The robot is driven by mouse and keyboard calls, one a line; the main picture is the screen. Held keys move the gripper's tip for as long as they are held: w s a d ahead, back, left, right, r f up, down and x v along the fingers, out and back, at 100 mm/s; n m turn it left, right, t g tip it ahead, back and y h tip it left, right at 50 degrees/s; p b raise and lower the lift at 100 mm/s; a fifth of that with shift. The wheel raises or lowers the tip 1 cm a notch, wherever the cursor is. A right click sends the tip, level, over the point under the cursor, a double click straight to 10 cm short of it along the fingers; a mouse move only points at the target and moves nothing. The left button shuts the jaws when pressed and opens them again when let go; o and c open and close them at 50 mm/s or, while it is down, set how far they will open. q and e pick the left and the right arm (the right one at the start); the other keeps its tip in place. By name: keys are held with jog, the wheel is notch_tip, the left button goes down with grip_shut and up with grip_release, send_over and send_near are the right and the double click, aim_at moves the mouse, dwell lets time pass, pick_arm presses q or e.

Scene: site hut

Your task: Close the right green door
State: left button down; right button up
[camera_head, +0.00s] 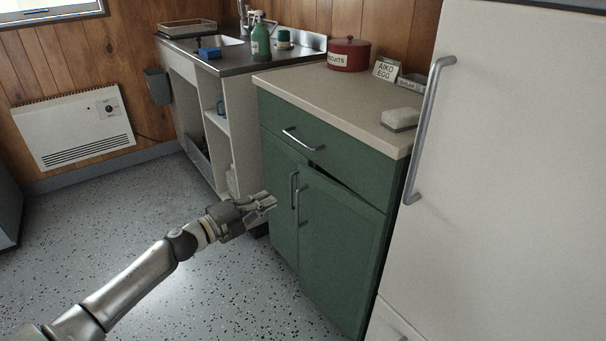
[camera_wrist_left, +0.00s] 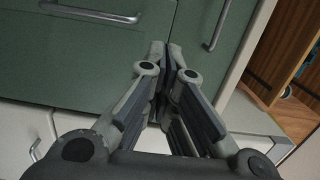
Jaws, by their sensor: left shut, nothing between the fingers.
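The right green door (camera_head: 340,240) is the right one of two doors under a drawer in the green cabinet. It stands slightly ajar, with a dark gap along its top edge, and has a vertical metal handle (camera_head: 301,206). The left green door (camera_head: 279,192) looks flush with the cabinet. My left gripper (camera_head: 272,203) is shut and empty, in front of the left door near the handles. In the left wrist view its fingertips (camera_wrist_left: 167,48) are together before green panels (camera_wrist_left: 80,55) with metal handles (camera_wrist_left: 218,25). My right gripper is not in view.
The green drawer (camera_head: 320,148) above the doors looks shut. A tall white fridge-like unit (camera_head: 500,180) with a long handle stands close on the right. An open-shelved sink unit (camera_head: 205,125) stands on the left. The speckled floor (camera_head: 240,295) in front is clear.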

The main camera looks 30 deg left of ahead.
pick_arm(q)
jog(key=b, duration=0.2)
send_near(310, 175)
jog(key=shift+y, duration=0.3)
jog(key=x, duration=0.5)
jog(key=shift+w+d, duration=0.3)
jog(key=shift+w, duration=0.05)
jog(key=shift+w+d, duration=0.25)
jog(key=shift+w, duration=0.4)
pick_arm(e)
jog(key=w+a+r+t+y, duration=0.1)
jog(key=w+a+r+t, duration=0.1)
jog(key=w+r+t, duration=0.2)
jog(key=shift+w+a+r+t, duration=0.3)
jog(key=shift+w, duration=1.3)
pick_arm(q)
jog(key=shift+a, duration=0.1)
